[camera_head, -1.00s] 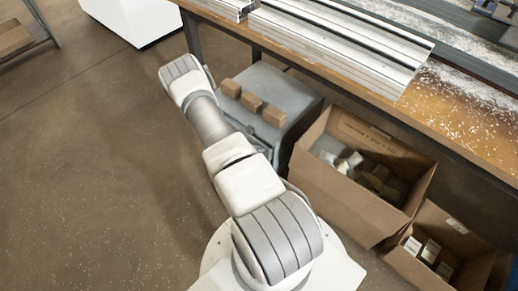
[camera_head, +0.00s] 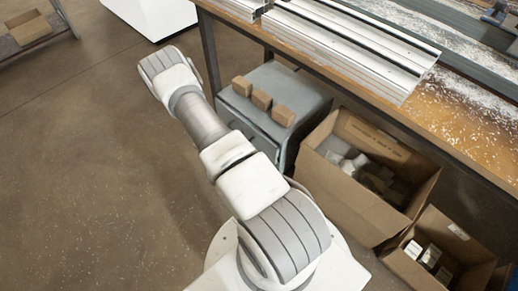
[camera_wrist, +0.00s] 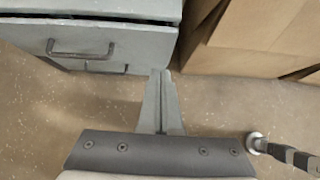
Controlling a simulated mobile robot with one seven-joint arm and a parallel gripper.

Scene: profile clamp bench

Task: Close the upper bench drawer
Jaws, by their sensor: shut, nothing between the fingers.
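The grey drawer cabinet (camera_head: 300,88) stands under the bench in the head view, its front partly hidden by my arm. In the wrist view, the upper drawer (camera_wrist: 140,44) shows its grey front and a dark bar handle (camera_wrist: 80,52). A dark gap runs behind the top edge of this front, so it stands slightly out from the cabinet. A lower handle (camera_wrist: 105,70) shows below it. My gripper (camera_wrist: 161,73) is shut and empty, its fingertips close by the lower right corner of the upper drawer front; contact is unclear. The head view hides my gripper.
Several wooden blocks (camera_head: 262,99) sit on the cabinet top. A cardboard box (camera_head: 340,200) stands close to the cabinet's right, with a smaller box (camera_head: 425,275) beyond. The workbench (camera_head: 450,125) with metal profiles (camera_head: 350,40) overhangs them. The floor (camera_head: 90,170) to the left is clear.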

